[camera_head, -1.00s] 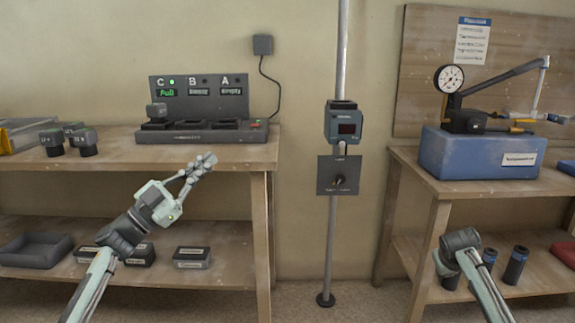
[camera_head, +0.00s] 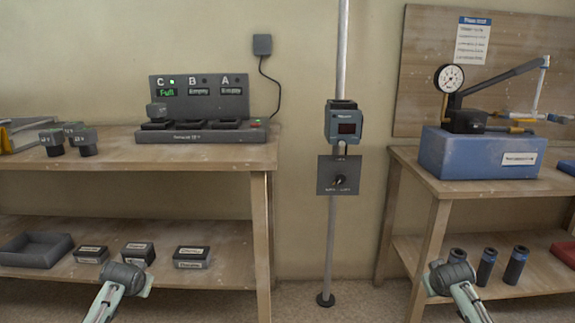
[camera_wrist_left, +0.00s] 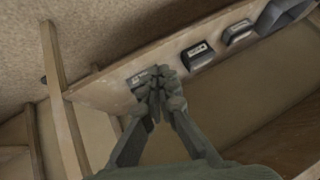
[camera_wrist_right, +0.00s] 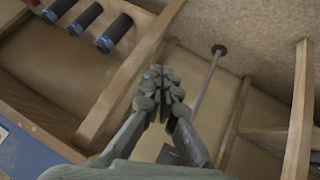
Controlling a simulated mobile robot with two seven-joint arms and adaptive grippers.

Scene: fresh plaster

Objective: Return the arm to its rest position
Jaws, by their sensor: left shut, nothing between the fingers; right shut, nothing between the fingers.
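My left arm (camera_head: 122,284) shows low in the head view, in front of the left bench's lower shelf; its fingers are not visible there. In the left wrist view my left gripper (camera_wrist_left: 157,92) is shut and empty, with its fingertips overlapping a small labelled box in the picture. My right arm (camera_head: 452,282) shows at the lower right of the head view, in front of the right bench; its fingers are hidden there. In the right wrist view my right gripper (camera_wrist_right: 160,88) is shut and empty.
The left bench (camera_head: 225,157) carries a charger (camera_head: 200,135) and dark battery packs (camera_head: 84,141). Its shelf holds a tray (camera_head: 36,250) and labelled boxes (camera_head: 191,257). A pole (camera_head: 331,235) stands between benches. A blue press (camera_head: 470,155) is on the right bench; dark cylinders (camera_head: 515,264) stand below.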

